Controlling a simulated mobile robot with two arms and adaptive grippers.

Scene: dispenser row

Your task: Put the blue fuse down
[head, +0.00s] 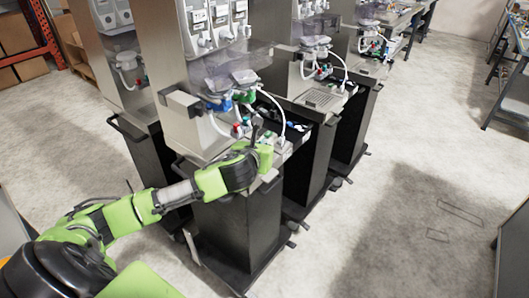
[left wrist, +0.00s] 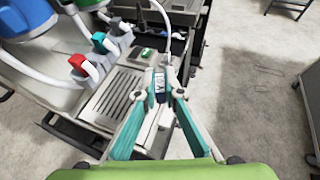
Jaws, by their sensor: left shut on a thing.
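My left gripper (head: 258,134) is over the front ledge of the nearest dispenser (head: 207,128) in the head view. In the left wrist view its teal fingers (left wrist: 160,93) are closed together on a small pale and dark-blue piece, the blue fuse (left wrist: 158,82). The fuse is held at the fingertips, above the right end of the dispenser's slotted drip tray (left wrist: 118,95). The fingertips cover part of it, and I cannot tell whether it touches the surface below. In the head view the fuse is too small to make out. My right gripper is not in view.
A small green item (left wrist: 147,53) lies just beyond the fingertips. A white hose (left wrist: 163,20) curves nearby. More dispensers (head: 312,85) stand behind; the floor to the right is open.

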